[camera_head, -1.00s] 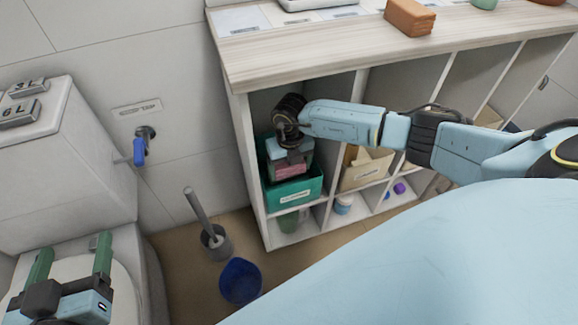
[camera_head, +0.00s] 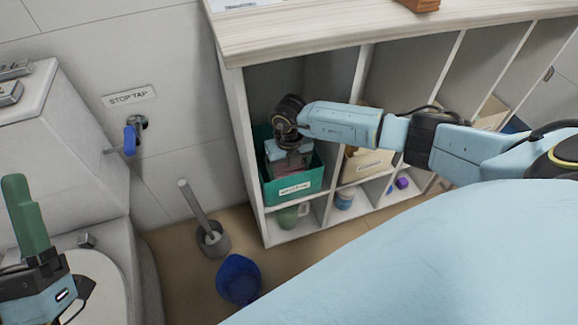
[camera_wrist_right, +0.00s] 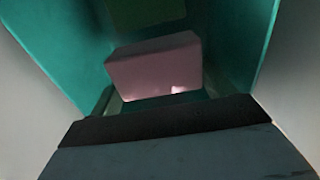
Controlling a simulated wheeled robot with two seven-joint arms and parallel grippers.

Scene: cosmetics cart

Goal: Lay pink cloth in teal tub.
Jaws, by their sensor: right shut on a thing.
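The teal tub (camera_head: 274,196) stands in the upper left compartment of the shelf unit, with a white label on its front. My right gripper (camera_head: 290,166) reaches down into its opening, and its tips are hidden by the tub and the gripper body. In the right wrist view the pink cloth (camera_wrist_right: 155,68) shows as a folded block held at the jaws, between the teal walls of the tub (camera_wrist_right: 50,45). My left gripper (camera_head: 45,250) is at the lower left, partly cut off, far from the tub; only one green finger shows clearly.
A cardboard box (camera_head: 352,172) sits in the compartment right of the tub. The wooden top (camera_head: 300,40) overhangs the compartments.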

